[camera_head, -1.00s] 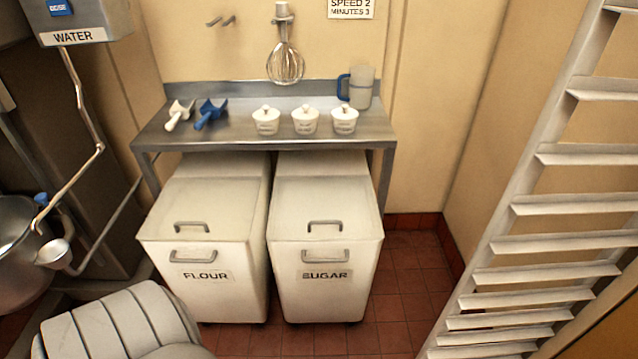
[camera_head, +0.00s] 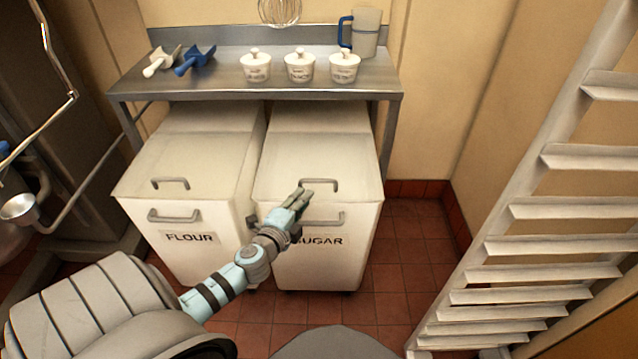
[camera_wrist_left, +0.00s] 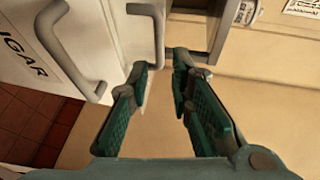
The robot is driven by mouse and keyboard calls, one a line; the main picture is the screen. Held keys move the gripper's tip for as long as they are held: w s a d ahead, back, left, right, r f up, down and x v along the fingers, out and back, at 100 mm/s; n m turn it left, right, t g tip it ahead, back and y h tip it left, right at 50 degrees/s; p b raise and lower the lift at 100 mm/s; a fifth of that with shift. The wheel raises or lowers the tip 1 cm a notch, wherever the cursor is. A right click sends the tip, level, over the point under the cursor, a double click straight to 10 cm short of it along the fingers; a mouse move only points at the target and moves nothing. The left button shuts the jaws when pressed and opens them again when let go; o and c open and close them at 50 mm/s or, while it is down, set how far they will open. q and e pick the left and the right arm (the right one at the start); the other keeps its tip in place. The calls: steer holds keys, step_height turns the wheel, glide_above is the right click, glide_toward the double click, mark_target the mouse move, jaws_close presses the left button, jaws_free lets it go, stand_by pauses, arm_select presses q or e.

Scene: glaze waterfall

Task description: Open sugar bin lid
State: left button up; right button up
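The sugar bin (camera_head: 335,262) is a white bin labelled SUGAR, under the right part of the metal table. Its lid (camera_head: 290,172) lies closed on top, with a grey lid handle (camera_head: 320,183) near the front edge. A second grey handle is on the bin's front face (camera_head: 330,222). My left gripper (camera_head: 299,200) is over the lid's front edge, close to the lid handle. In the left wrist view, its fingers (camera_wrist_left: 160,72) are apart and empty. The lid handle (camera_wrist_left: 158,22) is just beyond the fingertips. My right gripper is not in view.
The flour bin (camera_head: 190,257) stands close on the left. The metal table (camera_head: 220,82) above carries several small items, including a jug (camera_head: 365,32). A white slatted rack (camera_head: 535,210) stands at the right. Red floor (camera_head: 400,250) is clear between bin and rack.

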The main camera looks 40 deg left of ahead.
mark_target(319, 181)
arm_select(q)
steer(key=b+x, duration=0.1)
steer(key=x, duration=0.9)
steer(key=shift+w+f, duration=0.15)
steer(key=shift+w, duration=0.15)
jaws_close()
